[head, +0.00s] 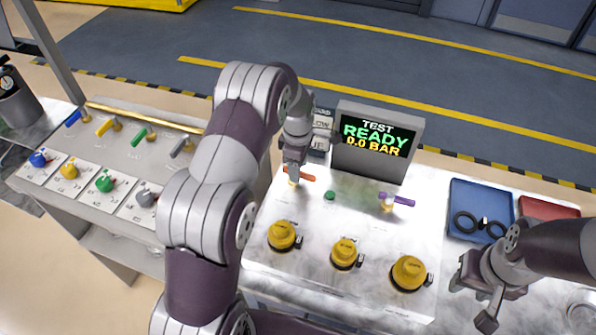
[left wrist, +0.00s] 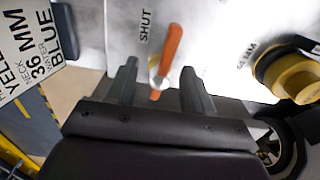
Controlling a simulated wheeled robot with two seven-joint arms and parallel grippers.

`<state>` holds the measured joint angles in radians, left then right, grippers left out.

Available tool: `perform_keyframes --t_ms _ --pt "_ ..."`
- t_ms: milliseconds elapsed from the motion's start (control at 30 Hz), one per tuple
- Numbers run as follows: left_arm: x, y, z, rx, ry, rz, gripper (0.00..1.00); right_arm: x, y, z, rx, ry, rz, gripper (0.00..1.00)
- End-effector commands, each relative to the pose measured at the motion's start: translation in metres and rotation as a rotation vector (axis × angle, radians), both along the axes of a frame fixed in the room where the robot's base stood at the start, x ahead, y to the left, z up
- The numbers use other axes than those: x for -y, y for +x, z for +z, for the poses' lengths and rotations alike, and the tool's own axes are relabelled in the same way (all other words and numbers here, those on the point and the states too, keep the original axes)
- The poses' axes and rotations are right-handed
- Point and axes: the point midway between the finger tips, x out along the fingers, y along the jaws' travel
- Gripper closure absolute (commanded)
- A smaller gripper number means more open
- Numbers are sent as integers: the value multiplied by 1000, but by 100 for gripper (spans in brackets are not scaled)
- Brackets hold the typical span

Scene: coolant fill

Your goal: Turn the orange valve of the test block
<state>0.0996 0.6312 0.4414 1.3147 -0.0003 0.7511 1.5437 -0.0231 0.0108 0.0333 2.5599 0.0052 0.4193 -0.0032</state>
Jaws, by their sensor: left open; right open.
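The orange valve (head: 301,174) is a lever handle on the left of the white test block (head: 358,238). In the left wrist view the orange valve (left wrist: 167,58) lies between the two open fingers of my left gripper (left wrist: 162,92), near the word SHUT; I cannot tell whether a finger touches it. In the head view my left gripper (head: 292,160) is just above the valve and partly covers it. My right gripper (head: 474,297) is open and empty at the right, near the front edge.
A screen (head: 375,139) reads READY, 0.0 BAR. A purple valve (head: 397,199), a green button (head: 330,195) and several yellow caps (head: 345,253) are on the block. A blue tray (head: 464,198) holds black rings. Colored levers (head: 105,127) stand on a left bench.

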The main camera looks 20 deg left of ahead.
Motion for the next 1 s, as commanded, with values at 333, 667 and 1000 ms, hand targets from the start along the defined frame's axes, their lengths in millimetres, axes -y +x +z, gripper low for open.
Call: perform_keyframes --t_ms 333,667,1000 --pt "-1 0 94 3 0 1 48 0 0 -2 -1 0 0 57" --pt "-1 0 102 3 0 1 48 0 0 3 0 0 0 57" --pt "-50 -16 118 -5 -1 112 48 0 0 20 0 0 0 57"
